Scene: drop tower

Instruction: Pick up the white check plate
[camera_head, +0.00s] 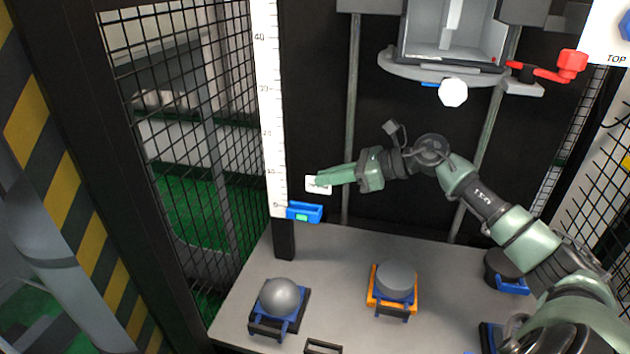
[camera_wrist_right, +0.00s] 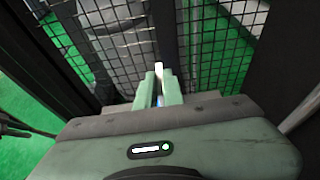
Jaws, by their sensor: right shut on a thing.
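The white check plate (camera_head: 313,187) is a small pale square just left of my right gripper's tips, in front of the dark back panel. My right gripper (camera_head: 322,180) reaches left from the arm and is shut on the plate. In the right wrist view, a narrow white edge of the plate (camera_wrist_right: 158,70) stands up between the two green fingers (camera_wrist_right: 158,92). The fingers hide part of the plate. My left gripper is in neither view.
A blue holder with a green patch (camera_head: 304,212) sits just below the plate, beside the white height scale (camera_head: 268,110). On the grey table (camera_head: 345,265) stand a grey dome (camera_head: 280,297) and a grey cylinder on an orange base (camera_head: 397,279). A carriage with a red handle (camera_head: 572,66) hangs above.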

